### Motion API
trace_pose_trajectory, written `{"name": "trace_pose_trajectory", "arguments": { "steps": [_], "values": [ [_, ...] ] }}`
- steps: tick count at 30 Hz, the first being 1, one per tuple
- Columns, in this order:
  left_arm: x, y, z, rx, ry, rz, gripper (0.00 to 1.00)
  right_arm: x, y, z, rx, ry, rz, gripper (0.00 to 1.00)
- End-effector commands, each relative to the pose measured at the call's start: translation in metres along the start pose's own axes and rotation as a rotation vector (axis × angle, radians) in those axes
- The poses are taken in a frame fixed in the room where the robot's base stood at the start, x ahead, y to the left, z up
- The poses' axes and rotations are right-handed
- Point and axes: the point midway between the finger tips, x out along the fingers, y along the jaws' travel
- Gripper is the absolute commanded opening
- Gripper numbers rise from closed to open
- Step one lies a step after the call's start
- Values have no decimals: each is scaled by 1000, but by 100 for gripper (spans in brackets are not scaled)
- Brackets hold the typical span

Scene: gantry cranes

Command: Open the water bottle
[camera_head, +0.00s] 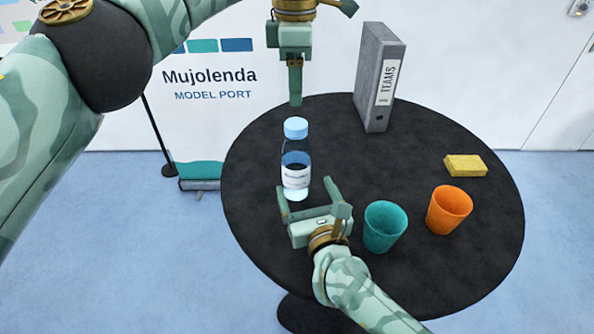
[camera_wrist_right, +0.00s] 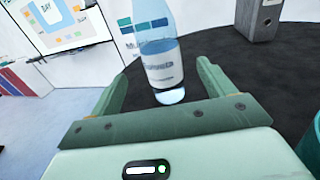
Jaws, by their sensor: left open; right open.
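A clear water bottle (camera_head: 295,172) with a light blue cap (camera_head: 295,128) and a white label stands upright on the round black table (camera_head: 400,160). My left gripper (camera_head: 295,98) is above the cap, pointing down and apart from it; its fingers overlap in this view. My right gripper (camera_head: 311,190) is low on the near side of the bottle, open, its two fingers pointing toward the bottle's lower part. In the right wrist view the bottle (camera_wrist_right: 160,65) stands between and beyond the open fingers (camera_wrist_right: 165,80); its cap is out of that frame.
A teal cup (camera_head: 384,228) stands right of my right gripper, with an orange cup (camera_head: 449,210) beyond it. A yellow block (camera_head: 465,165) lies near the right edge. A grey binder (camera_head: 379,80) stands at the back. The table's middle is clear.

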Motion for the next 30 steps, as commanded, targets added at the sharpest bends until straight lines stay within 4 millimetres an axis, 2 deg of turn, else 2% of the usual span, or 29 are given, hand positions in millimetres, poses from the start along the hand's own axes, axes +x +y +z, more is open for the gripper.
{"name": "trace_pose_trajectory", "arguments": {
  "steps": [1,6,12,18,26,28,30],
  "values": [
    [0,0,0,0,0,0,58,13,0,1,0,-1,-1,82],
    [0,0,0,0,0,0,58,52,0,1,0,-2,-1,82],
    [0,0,0,0,0,0,58,87,0,0,0,0,-1,82],
    [0,0,0,0,0,0,58,102,0,0,0,0,0,82],
    [0,0,0,0,0,0,58,103,0,0,1,1,0,82],
    [0,0,0,0,0,0,58,103,0,0,1,1,0,68],
    [0,0,0,0,0,0,58,103,0,0,1,1,0,48]
  ]
}}
